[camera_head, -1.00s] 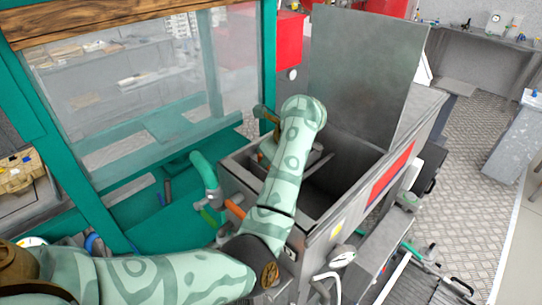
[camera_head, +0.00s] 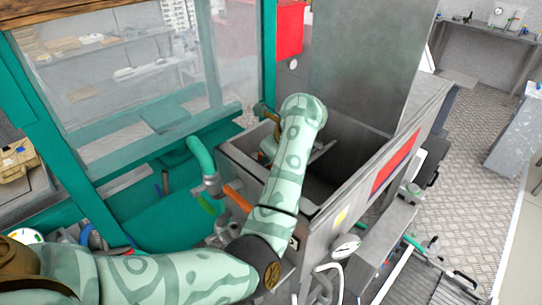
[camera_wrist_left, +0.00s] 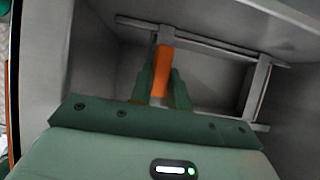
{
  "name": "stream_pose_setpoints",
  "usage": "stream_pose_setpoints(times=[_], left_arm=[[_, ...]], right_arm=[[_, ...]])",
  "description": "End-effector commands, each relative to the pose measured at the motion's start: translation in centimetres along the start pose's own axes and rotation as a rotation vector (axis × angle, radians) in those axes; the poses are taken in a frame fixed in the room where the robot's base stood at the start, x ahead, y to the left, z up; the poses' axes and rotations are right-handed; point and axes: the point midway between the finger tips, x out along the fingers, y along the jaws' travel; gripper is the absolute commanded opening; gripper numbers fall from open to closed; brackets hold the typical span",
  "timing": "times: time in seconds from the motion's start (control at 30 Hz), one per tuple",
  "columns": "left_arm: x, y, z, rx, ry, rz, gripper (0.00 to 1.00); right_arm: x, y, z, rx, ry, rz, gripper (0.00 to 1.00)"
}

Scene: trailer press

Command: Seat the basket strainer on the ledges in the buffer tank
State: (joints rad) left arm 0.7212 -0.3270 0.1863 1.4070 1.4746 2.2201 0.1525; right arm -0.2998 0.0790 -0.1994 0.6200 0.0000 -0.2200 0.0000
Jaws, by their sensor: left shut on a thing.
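In the left wrist view my left gripper (camera_wrist_left: 161,88) is shut on an upright orange grip (camera_wrist_left: 165,60), with one dark green finger on each side. The orange grip appears to be the handle of the basket strainer. Grey metal bars (camera_wrist_left: 205,42) form a frame around and beyond it; I cannot tell which bars are strainer and which are ledges. The buffer tank (camera_head: 322,238) is an open grey metal box in the head view. My left arm reaches down into it and hides the fingers and most of the strainer there. My right gripper is out of view.
The tank's raised grey lid (camera_head: 365,60) stands at its back. A teal frame with a clear panel (camera_head: 150,75) and a teal pipe (camera_head: 203,160) are at the left. A pressure gauge (camera_head: 345,247) is on the front. Open patterned floor (camera_head: 465,165) lies to the right.

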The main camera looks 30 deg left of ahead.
Motion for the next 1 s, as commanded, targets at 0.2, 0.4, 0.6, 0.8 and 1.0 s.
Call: stream_pose_setpoints(times=[0.2,0.4,0.6,0.8,1.0], left_arm=[[0.2,0.0,-0.1,0.0,0.0,-0.001,0.0],[0.4,0.0,-0.2,0.0,0.0,-0.001,0.0],[0.4,0.0,-0.2,0.0,0.0,0.0,0.43],[0.4,0.0,-0.2,0.0,0.001,0.001,0.43],[-0.8,0.0,0.5,0.0,-0.001,0.0,0.43]], right_arm=[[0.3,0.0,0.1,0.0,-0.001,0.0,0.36],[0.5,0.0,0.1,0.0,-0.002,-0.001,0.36],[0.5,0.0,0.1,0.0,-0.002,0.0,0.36],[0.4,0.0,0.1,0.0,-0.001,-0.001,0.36],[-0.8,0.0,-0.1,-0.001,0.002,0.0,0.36]])
